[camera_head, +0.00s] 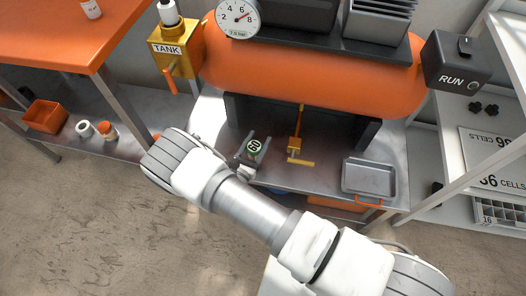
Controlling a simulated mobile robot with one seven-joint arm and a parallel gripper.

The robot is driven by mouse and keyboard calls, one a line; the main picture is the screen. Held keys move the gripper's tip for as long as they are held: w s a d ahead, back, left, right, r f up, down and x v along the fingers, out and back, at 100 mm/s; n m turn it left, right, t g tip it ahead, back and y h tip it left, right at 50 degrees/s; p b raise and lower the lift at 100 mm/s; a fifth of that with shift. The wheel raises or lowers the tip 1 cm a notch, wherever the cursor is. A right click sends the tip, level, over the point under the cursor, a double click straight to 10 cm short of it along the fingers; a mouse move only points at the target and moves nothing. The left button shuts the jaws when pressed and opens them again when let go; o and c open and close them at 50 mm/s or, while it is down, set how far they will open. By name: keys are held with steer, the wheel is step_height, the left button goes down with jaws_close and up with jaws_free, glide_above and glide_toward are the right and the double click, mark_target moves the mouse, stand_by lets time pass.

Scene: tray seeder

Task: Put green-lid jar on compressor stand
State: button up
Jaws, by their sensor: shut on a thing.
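The jar's body is mostly hidden below the lid and by my gripper. The compressor stand (328,150) is a grey metal surface under the big orange tank (310,75). My gripper and the jar appear over the left front part of this stand. I cannot tell whether the jar touches it.
A brass valve with a yellow handle (301,162) stands just right of the jar. A metal tray (368,179) occupies the stand's right end. Dark tank supports (367,134) rise behind. An orange bench (60,35) is at left, a white shelf (503,151) at right.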

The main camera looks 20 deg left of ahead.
mark_target(257, 148)
steer(key=shift+f+b, duration=0.75)
steer(key=shift+f, duration=1.3)
steer(key=shift+f, duration=0.1)
steer(key=o, duration=1.4)
steer(key=shift+s+r, duration=0.15)
steer(key=shift+r, duration=0.05)
steer(key=s+a+p, duration=0.1)
steer(key=s+p, duration=0.1)
steer(key=s, duration=0.9)
steer(key=shift+s, duration=0.3)
steer(key=shift+f, duration=0.1)
